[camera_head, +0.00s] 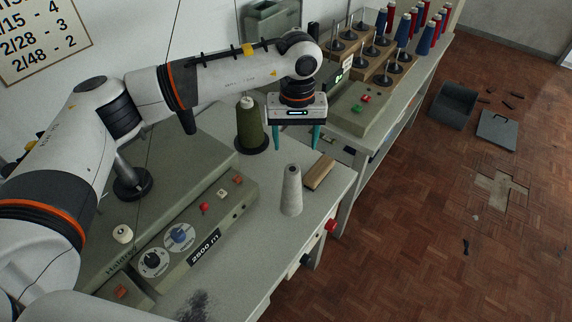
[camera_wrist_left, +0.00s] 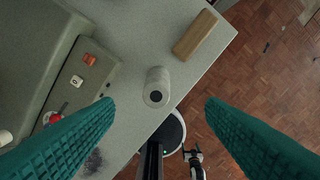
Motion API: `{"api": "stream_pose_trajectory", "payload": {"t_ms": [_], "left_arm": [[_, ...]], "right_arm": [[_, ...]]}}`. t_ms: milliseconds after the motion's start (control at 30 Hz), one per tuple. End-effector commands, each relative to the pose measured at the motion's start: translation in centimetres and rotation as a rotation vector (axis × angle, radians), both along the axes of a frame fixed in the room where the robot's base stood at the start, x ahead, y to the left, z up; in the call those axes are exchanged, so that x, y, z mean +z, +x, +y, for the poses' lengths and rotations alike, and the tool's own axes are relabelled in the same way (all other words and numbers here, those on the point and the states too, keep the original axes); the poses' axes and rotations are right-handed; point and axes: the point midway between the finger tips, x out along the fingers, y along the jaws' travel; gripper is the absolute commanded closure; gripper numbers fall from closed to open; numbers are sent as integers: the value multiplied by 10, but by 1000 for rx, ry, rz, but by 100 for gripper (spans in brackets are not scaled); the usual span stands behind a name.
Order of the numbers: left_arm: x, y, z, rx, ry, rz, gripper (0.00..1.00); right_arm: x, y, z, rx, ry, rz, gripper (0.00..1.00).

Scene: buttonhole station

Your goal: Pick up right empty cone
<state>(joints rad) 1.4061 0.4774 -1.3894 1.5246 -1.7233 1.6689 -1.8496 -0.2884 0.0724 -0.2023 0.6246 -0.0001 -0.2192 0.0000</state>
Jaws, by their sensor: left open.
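A pale grey empty cone (camera_head: 291,190) stands upright on the table near its right edge in the head view. It also shows from above in the left wrist view (camera_wrist_left: 156,86), with a dark hole in its top. My left gripper (camera_head: 296,148) is open, its teal fingers pointing down, above and behind the cone in the head view. In the left wrist view the cone lies between the two spread fingers, and nothing is held.
A wooden block (camera_head: 319,172) lies right beside the cone. A dark green thread cone (camera_head: 251,128) stands behind to the left. A control box (camera_head: 195,232) with dials is at left. Racks of blue and red cones (camera_head: 426,38) stand at the back right.

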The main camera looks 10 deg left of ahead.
Motion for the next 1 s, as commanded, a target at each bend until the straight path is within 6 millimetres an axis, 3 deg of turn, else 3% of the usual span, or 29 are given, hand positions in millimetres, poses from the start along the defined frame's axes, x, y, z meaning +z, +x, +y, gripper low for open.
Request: {"api": "stream_pose_trajectory", "payload": {"t_ms": [167, 500, 667, 833, 1000], "left_arm": [[-14, -1, 0, -1, 2, 6, 35], [-64, -2, -1, 0, -2, 3, 35], [-74, -4, 1, 0, 0, 4, 35], [-99, -9, 4, 0, -1, 5, 35], [-118, -8, 4, 0, -1, 2, 35]], "right_arm": [[8, 11, -2, 1, -2, -14, 17], [23, -33, -15, 1, -20, 49, 17], [32, -21, -14, 0, -19, 34, 17], [50, 0, -9, 0, -11, 0, 17], [53, -2, -4, -2, -5, 3, 17]]}}
